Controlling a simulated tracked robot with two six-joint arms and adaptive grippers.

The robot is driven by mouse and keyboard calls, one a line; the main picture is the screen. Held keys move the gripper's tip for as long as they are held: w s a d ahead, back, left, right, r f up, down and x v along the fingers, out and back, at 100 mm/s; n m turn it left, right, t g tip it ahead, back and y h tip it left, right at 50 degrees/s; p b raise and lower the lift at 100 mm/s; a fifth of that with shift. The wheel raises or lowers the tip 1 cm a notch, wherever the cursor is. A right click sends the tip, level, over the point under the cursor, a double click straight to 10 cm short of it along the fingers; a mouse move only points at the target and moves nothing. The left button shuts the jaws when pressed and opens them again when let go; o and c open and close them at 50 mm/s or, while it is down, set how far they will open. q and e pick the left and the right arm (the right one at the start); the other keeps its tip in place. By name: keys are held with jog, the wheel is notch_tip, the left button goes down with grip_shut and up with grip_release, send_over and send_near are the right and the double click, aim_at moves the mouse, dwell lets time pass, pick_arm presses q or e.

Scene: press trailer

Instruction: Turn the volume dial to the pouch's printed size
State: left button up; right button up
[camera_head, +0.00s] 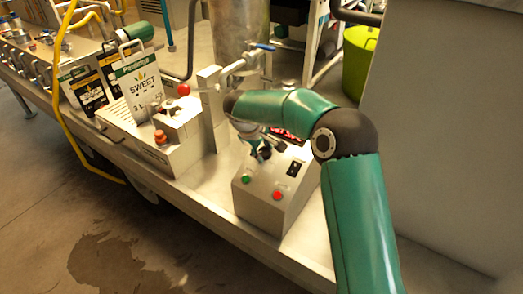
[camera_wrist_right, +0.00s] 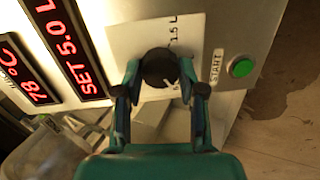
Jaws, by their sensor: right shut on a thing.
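The pouch (camera_head: 144,98) is white with a green top band, the word SWEET and a printed 3 L; it stands upright at the left. The volume dial (camera_wrist_right: 159,66) is a round black knob on a light plate in the right wrist view, with 1.5 L printed beside it. A red display (camera_wrist_right: 79,45) reads SET 5.0 L. My right gripper (camera_wrist_right: 160,74) is shut on the dial, one finger on each side. In the head view the right gripper (camera_head: 262,150) is over the control box (camera_head: 262,213), and my arm partly hides the display. My left gripper is not in view.
A green START button (camera_wrist_right: 241,67) sits close to the dial, and a red button (camera_head: 278,196) is on the box front. A second display (camera_wrist_right: 25,70) reads 78 °C. A metal filling station (camera_head: 178,150) stands left of the box. More pouches (camera_head: 85,92) stand farther left.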

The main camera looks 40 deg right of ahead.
jog(key=shift+a, duration=0.2)
jog(key=shift+n, duration=0.5)
jog(key=n+p, duration=0.3)
jog(key=n, duration=0.1)
jog(key=shift+s, duration=0.1)
jog(key=n+p, duration=0.1)
jog(key=n, duration=0.3)
jog(key=shift+f+n+h+p, duration=0.15)
jog(key=shift+n+h+p, duration=0.15)
jog(key=shift+p, duration=0.05)
jog(key=shift+s+f+n+p, duration=0.1)
jog(key=shift+n+p, duration=0.25)
jog(key=shift+n, duration=0.75)
jog(key=shift+a, duration=0.1)
